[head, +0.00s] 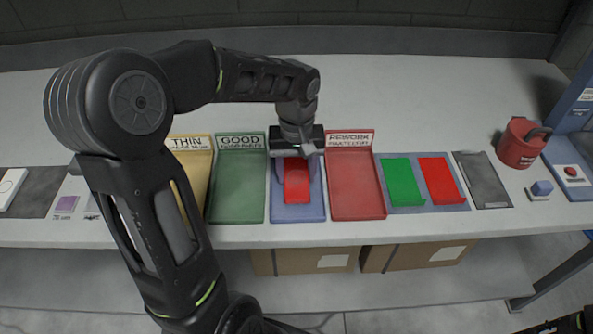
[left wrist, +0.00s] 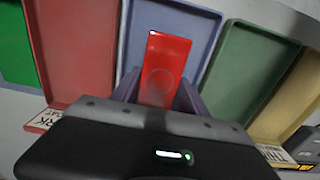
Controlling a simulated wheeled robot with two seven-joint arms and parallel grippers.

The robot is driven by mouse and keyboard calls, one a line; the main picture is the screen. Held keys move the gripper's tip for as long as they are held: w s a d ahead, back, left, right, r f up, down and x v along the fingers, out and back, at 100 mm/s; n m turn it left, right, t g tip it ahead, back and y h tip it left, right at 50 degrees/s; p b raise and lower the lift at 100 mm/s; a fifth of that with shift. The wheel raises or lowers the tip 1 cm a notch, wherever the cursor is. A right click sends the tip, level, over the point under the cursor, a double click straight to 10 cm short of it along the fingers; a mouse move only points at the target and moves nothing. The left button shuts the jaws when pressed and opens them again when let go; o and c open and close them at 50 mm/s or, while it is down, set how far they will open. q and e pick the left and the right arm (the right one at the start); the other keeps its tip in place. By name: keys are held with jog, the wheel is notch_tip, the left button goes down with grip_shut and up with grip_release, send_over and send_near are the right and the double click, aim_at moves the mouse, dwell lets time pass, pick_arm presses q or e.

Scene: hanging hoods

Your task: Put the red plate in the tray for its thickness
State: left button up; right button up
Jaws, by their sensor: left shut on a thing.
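My left gripper (head: 297,170) points down over the blue tray (head: 298,213), and it is shut on a red plate (head: 296,188). In the left wrist view the red plate (left wrist: 163,70) sits between the two fingers, with the blue tray (left wrist: 200,25) behind it. I cannot tell whether the plate touches the tray floor. The blue tray's label is hidden by my gripper. A yellow tray (head: 193,170) marked THIN and a green tray (head: 238,190) marked GOOD are to the left. A red tray (head: 355,190) marked REWORK is to the right.
A green plate (head: 402,182) and another red plate (head: 438,180) lie on a blue-grey mat (head: 430,208). Further right are a dark grey pad (head: 484,180), a red canister (head: 518,145) and a blue block (head: 541,188). The table behind the trays is clear.

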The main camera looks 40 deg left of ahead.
pick_arm(q)
jog(key=shift+f+b, duration=0.55)
jog(key=shift+f, duration=0.05)
dwell(0.5)
jog(key=o, duration=1.6)
jog(key=shift+r, duration=3.95)
